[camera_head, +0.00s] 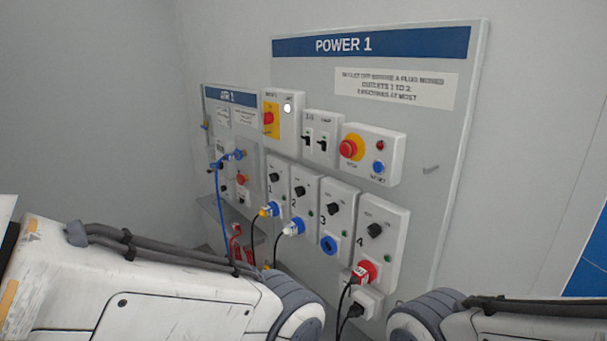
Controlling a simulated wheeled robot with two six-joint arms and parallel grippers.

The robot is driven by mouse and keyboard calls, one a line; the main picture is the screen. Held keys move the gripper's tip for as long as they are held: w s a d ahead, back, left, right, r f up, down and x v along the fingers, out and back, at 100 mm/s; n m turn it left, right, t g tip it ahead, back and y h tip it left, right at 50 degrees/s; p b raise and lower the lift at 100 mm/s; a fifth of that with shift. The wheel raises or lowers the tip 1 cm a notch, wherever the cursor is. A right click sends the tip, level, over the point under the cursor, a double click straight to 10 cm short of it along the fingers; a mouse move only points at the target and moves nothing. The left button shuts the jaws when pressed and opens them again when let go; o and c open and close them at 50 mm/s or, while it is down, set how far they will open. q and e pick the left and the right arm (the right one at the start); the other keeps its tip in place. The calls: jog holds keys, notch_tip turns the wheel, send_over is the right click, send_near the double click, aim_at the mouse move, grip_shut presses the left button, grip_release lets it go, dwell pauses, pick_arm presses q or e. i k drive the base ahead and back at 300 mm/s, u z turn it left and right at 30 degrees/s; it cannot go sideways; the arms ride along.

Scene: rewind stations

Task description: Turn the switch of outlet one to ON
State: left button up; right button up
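The POWER 1 panel (440,115) stands upright on the wall and carries a row of numbered outlets. Outlet one (275,192) is the leftmost. Its black rotary switch (274,177) sits above the blue socket, where a plug with a yellowish part (267,210) is inserted. The switch's exact setting is too small to read. Outlet two (299,205) has a white plug, outlet three (335,220) shows an empty blue socket, and outlet four (376,240) has a red plug. My arms cross the bottom of the view from both sides. Neither gripper shows.
Above the outlets are a red switch on yellow (268,119), two small black switches (321,143) and an emergency stop (350,148). A second panel (230,115) with a blue cable stands at the left. Black cables hang below the outlets.

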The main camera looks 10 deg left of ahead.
aim_at(274, 177)
jog(key=u, duration=0.2)
jog(key=i, duration=0.65)
jog(key=u, duration=0.95)
jog(key=i, duration=0.4)
jog(key=u, duration=0.35)
